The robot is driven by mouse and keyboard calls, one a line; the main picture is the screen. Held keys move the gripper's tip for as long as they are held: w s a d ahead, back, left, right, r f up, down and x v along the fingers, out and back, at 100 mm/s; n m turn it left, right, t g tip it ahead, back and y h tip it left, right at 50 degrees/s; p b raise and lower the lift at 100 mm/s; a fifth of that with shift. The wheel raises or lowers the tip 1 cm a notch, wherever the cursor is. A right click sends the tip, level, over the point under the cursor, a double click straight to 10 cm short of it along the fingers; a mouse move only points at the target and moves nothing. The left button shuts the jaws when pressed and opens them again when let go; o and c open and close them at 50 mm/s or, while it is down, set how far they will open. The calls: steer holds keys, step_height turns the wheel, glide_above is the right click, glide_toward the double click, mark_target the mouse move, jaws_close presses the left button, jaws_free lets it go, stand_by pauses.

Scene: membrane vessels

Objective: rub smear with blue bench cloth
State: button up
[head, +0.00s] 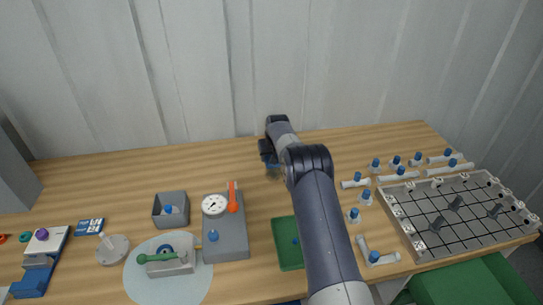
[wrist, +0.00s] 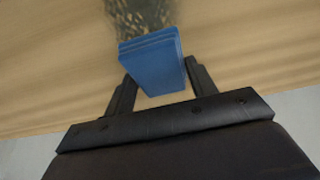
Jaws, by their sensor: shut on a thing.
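My gripper (wrist: 154,88) is shut on the blue bench cloth (wrist: 153,62), a folded blue block held between its two dark fingers. In the wrist view a dark, speckled smear (wrist: 142,14) lies on the wooden bench just beyond the cloth, at the top edge. The cloth's far edge overlaps the near side of the smear in the picture; I cannot tell whether the cloth touches the bench. In the head view my gripper (head: 268,155) is at the back middle of the bench, and my arm hides part of what is around it. A small part of the smear (head: 274,176) seems to show there.
The wooden bench (head: 120,180) is clear at the back left. A grey box (head: 171,210), a gauge unit (head: 226,240) and a green tray (head: 286,243) stand nearer the front. White pipe pieces with blue caps (head: 398,177) and a gridded frame (head: 465,215) are at right. A wall rises behind.

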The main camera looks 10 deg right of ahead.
mark_target(276, 180)
steer(key=shift+s+r+b, duration=0.1)
steer(key=shift+s+b, duration=0.5)
steer(key=shift+s, duration=1.05)
steer(key=shift+s+f+b, duration=0.15)
steer(key=shift+s+b, duration=0.55)
steer(key=shift+s, duration=0.55)
steer(key=shift+s+f+b, duration=0.15)
steer(key=shift+s+b, duration=0.5)
steer(key=shift+s, duration=0.55)
steer(key=shift+s+r+b, duration=0.1)
steer(key=shift+s+b, duration=0.65)
steer(key=shift+s, duration=0.9)
steer(key=shift+w+r, duration=0.1)
steer(key=shift+w, duration=0.05)
steer(key=shift+w+p, duration=0.95)
steer(key=shift+w, duration=3.1)
steer(key=shift+w+p, duration=0.6)
steer(key=shift+w, duration=1.2)
steer(key=shift+f, duration=0.2)
